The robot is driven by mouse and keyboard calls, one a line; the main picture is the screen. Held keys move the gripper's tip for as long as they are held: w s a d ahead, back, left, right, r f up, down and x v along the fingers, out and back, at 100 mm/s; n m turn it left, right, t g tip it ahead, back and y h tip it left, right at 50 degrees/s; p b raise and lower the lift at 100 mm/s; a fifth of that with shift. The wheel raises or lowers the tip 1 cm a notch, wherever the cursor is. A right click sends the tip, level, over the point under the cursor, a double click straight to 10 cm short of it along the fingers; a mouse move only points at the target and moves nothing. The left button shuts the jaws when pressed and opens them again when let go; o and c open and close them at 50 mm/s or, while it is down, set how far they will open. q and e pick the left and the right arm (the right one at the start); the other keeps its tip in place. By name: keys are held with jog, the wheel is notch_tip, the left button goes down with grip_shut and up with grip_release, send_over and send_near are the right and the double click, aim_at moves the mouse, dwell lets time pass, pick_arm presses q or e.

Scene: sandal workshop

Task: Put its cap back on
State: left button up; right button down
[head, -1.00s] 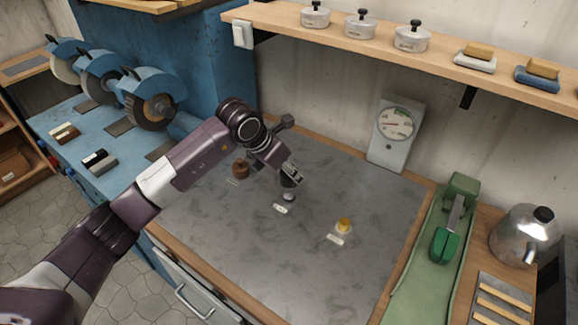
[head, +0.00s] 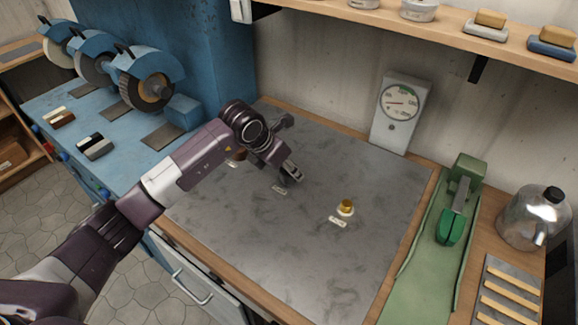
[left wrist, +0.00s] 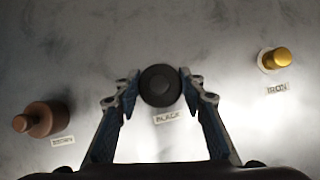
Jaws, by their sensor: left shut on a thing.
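A round black cap (left wrist: 160,85) sits between the fingertips in the left wrist view, above a label reading BLACK (left wrist: 167,117). My left gripper (head: 291,173) is shut on it and points down, low over the grey mat (head: 350,270). From this angle the bottle under the cap is hidden, so I cannot tell how far the cap sits on it. A brown bottle (left wrist: 42,118) with a brown cap stands to the left. A bottle with a gold cap (left wrist: 275,59) stands to the right by the IRON label (left wrist: 277,88). My right gripper is not in view.
Blue grinding machines (head: 145,75) stand on the left bench. A dial gauge (head: 401,112) leans at the wall. The mat's front and right parts are clear.

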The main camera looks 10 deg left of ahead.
pick_arm(q)
jog(key=shift+f, duration=0.3)
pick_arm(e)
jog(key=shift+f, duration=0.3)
